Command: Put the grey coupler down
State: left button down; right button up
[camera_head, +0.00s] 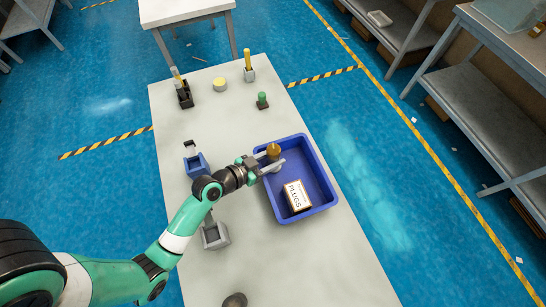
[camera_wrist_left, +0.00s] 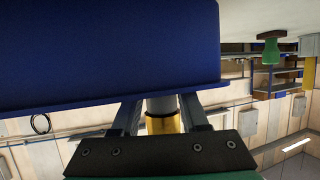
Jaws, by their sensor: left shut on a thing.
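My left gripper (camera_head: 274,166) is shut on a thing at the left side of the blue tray. In the left wrist view, a grey cylinder (camera_wrist_left: 161,104) with a gold part (camera_wrist_left: 163,124) sits between the fingers (camera_wrist_left: 160,110); I take it as the grey coupler. In the head view its gold-brown top (camera_head: 273,150) shows just beyond the fingers, and its lower part is hidden. The blue tray (camera_head: 327,180) also fills the upper left of the left wrist view (camera_wrist_left: 90,50). I cannot tell whether the coupler touches the tray. My right gripper is not in view.
A box marked PLUGS (camera_head: 296,196) stands inside the tray. A green peg (camera_head: 262,101), a yellow disc (camera_head: 220,84) and holders stand farther back. The tabletop (camera_head: 300,265) before the tray is clear.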

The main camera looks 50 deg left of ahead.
aim_at(269, 160)
pick_arm(q)
jog(key=c, duration=0.9)
grip_release()
jog(key=shift+f, duration=0.2)
jog(key=shift+o, duration=1)
jog(key=shift+r+p, duration=0.3)
jog(key=shift+r, duration=0.1)
jog(key=v, duration=0.7)
jog(key=shift+s, duration=0.25)
